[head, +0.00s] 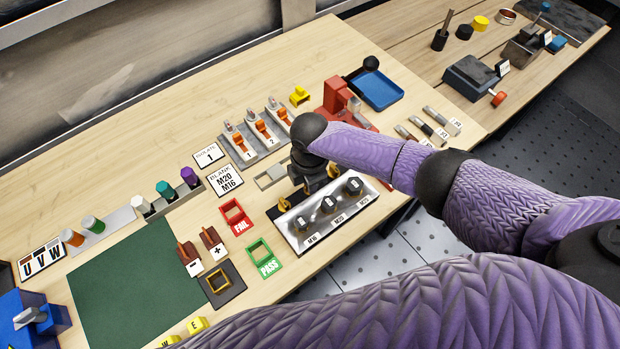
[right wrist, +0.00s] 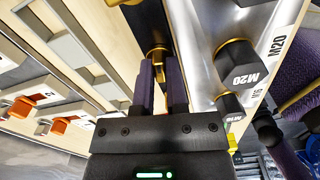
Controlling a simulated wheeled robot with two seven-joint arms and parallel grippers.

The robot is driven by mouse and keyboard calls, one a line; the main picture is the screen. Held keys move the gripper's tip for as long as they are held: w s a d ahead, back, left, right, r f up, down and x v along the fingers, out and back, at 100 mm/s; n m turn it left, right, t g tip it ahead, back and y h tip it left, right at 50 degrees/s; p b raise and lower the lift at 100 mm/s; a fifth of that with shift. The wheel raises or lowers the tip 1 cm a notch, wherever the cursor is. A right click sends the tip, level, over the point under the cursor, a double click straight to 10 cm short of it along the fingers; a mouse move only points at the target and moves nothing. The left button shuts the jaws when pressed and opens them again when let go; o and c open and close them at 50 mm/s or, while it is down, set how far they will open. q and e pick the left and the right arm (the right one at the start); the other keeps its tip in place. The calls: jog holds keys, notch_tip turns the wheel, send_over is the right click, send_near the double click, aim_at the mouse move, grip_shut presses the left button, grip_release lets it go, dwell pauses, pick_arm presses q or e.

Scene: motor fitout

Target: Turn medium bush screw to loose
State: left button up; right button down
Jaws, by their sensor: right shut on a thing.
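A steel plate (head: 299,238) carries three black plugs: M16 (head: 302,223), M20 (head: 328,204) and M25 (head: 353,187). Behind it runs a black strip with brass screws, one at the left (head: 284,203) and one at the right (head: 333,170). My right gripper (head: 309,187) points down over the strip between these two and hides the middle there. In the right wrist view its purple fingers (right wrist: 161,72) are shut on a brass screw (right wrist: 157,52), beside the M20 plug (right wrist: 238,66). The turn position of the screw cannot be told. My left gripper is not in view.
Clamps with orange handles (head: 262,130) stand behind. A grey bracket (head: 270,176) lies close to the left of my gripper. The red FAIL frame (head: 236,214) and green PASS frame (head: 263,257) lie left of the plate. A blue tray (head: 378,89) is farther back.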

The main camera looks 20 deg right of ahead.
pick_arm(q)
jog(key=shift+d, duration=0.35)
pick_arm(e)
jog(key=shift+n, duration=1)
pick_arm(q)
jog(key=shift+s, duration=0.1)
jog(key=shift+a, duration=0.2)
pick_arm(e)
jog(key=c, duration=0.7)
grip_release()
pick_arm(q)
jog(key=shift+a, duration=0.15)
pick_arm(e)
jog(key=shift+o, duration=0.2)
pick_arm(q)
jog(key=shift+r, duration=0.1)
pick_arm(e)
jog(key=shift+r, duration=0.1)
notch_tip(320, 180, up, 9)
jog(key=p, duration=0.3)
jog(key=shift+p, duration=0.3)
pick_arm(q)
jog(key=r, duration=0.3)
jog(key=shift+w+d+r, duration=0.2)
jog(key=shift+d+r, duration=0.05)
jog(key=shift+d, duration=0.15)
pick_arm(e)
jog(key=shift+r, duration=0.4)
